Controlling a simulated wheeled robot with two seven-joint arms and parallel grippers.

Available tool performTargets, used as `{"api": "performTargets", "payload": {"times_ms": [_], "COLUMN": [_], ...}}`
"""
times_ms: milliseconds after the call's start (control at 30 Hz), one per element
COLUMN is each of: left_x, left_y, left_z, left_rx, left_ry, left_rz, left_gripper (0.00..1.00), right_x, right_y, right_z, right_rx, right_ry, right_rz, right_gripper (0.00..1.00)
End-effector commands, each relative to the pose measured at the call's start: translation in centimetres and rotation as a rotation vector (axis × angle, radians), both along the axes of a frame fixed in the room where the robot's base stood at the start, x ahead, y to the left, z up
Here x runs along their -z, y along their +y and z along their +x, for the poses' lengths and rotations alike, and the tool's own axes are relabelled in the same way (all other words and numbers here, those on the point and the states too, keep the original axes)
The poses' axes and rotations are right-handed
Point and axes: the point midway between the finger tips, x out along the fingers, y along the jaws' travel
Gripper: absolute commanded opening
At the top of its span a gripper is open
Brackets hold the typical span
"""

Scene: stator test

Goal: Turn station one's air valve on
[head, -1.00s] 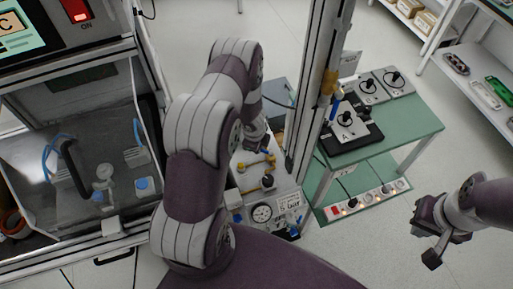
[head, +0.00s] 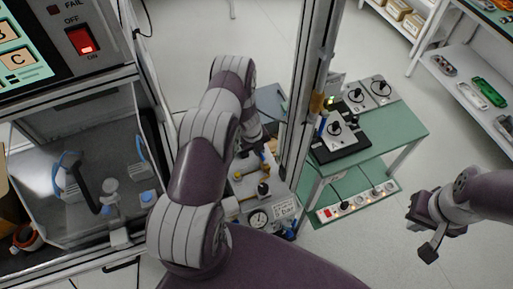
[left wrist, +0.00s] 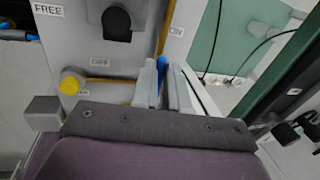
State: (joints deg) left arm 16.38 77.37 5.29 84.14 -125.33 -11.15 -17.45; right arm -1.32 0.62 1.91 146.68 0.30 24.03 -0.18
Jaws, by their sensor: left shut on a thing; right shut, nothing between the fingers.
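The air panel (head: 235,207) stands low in the middle of the head view, with a pressure gauge (head: 258,219), brass pipe and a black knob (head: 263,188). My left gripper (head: 252,143) reaches down at its far end, its fingertips partly hidden. In the left wrist view its fingers (left wrist: 165,82) are shut on the blue valve handle (left wrist: 162,76), beside the brass pipe. My right gripper (head: 425,228) is shut and empty, over the floor at right.
A yellow knob (left wrist: 72,84) sits left of the fingers. A grey post (head: 308,105) rises right of the panel. Beyond it is a green bench (head: 385,145) with boxes and a power strip (head: 357,202). A machine cabinet (head: 130,75) stands at left.

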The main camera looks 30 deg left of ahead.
Motion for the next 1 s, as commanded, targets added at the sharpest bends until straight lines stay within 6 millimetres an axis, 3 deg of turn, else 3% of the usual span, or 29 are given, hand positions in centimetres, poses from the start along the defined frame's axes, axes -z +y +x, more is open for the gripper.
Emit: {"api": "performTargets", "payload": {"times_ms": [700,733,800,1000], "left_x": [0.0,0.0,0.0,0.0], "left_y": [-0.22,-0.22,-0.22,-0.2], "left_z": [0.3,0.3,0.3,0.3], "left_rx": [0.07,0.07,0.07,0.069], "left_ry": [0.0,0.0,0.0,0.0], "left_rz": [0.0,0.0,0.0,0.0], "left_gripper": [0.0,0.2,0.39,0.39], "right_x": [-0.12,-0.12,-0.12,-0.12], "right_y": [0.0,0.0,0.0,0.0], "right_z": [0.0,0.0,0.0,0.01], "right_rx": [0.0,0.0,0.0,0.0], "right_ry": [0.0,0.0,0.0,0.0], "right_rz": [0.0,0.0,0.0,0.0], "right_gripper": [0.0,0.0,0.0,0.0]}}
